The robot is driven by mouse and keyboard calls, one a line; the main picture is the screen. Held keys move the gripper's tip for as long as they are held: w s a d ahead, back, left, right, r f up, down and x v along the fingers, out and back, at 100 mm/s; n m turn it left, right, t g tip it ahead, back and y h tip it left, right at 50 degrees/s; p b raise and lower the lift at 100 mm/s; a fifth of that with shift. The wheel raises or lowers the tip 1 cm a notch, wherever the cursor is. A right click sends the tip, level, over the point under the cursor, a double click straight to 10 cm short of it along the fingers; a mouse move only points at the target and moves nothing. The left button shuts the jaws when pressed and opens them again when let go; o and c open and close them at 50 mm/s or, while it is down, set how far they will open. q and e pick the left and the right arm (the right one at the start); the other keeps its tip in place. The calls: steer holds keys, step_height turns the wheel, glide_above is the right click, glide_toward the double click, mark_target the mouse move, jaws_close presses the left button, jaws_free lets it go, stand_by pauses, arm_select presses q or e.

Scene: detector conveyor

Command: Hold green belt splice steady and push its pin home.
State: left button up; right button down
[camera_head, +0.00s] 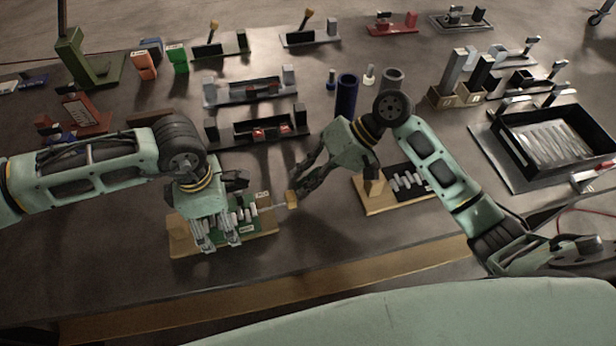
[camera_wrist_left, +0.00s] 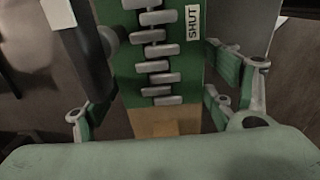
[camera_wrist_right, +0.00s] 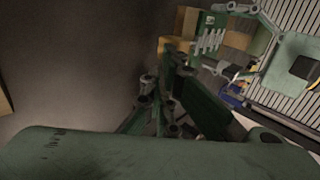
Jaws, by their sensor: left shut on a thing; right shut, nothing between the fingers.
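The green belt splice (camera_head: 243,215) lies on a tan wooden base (camera_head: 180,240) near the table's front edge. In the left wrist view the splice (camera_wrist_left: 190,75) shows a row of interlocking pale clasps and a SHUT label. My left gripper (camera_head: 217,244) is shut on the splice from above, one finger on each side. A thin pin (camera_head: 275,207) with a tan block handle (camera_head: 292,200) sticks out at the splice's right end. My right gripper (camera_head: 297,197) is shut and empty beside the handle; contact cannot be told. The handle also shows in the right wrist view (camera_wrist_right: 173,45).
A second splice on a black plate (camera_head: 425,195) with a tan base lies to the right, behind my right arm. A dark blue cylinder (camera_head: 346,97) and a grey one stand behind. A black tray (camera_head: 555,140) is at far right. Table between the splices is clear.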

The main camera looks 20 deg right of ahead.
steer(key=a, duration=0.6)
steer(key=shift+a, duration=0.15)
steer(key=shift+d, duration=0.45)
steer(key=d, duration=0.3)
steer(key=v, duration=1)
steer(key=shift+d, duration=0.15)
